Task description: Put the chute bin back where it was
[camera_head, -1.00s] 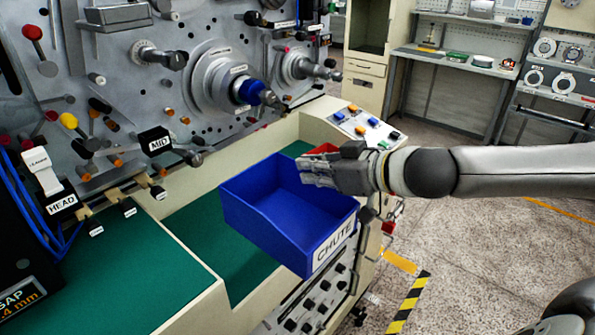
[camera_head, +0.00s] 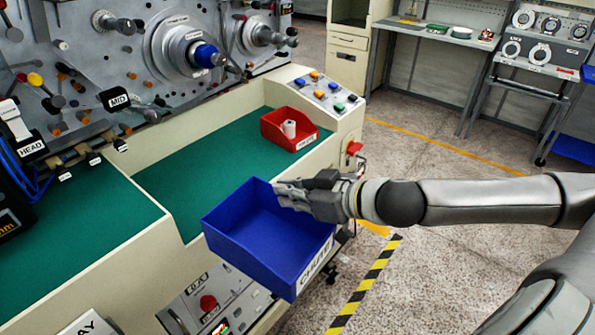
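The blue chute bin (camera_head: 248,232), labelled CHUTE on its front, is empty. It hangs tilted in the air in front of the bench edge, apparently off the floor. My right gripper (camera_head: 292,192) is shut on the bin's upper right rim, with its arm coming in from the right. The far finger is partly hidden by the bin wall. My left gripper is not in view.
A red bin (camera_head: 272,128) with a white spool (camera_head: 289,129) stands on the green bench top (camera_head: 190,175). The green surface left of it is bare. A button panel (camera_head: 325,93) and a red switch (camera_head: 354,148) sit at the bench's right end.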

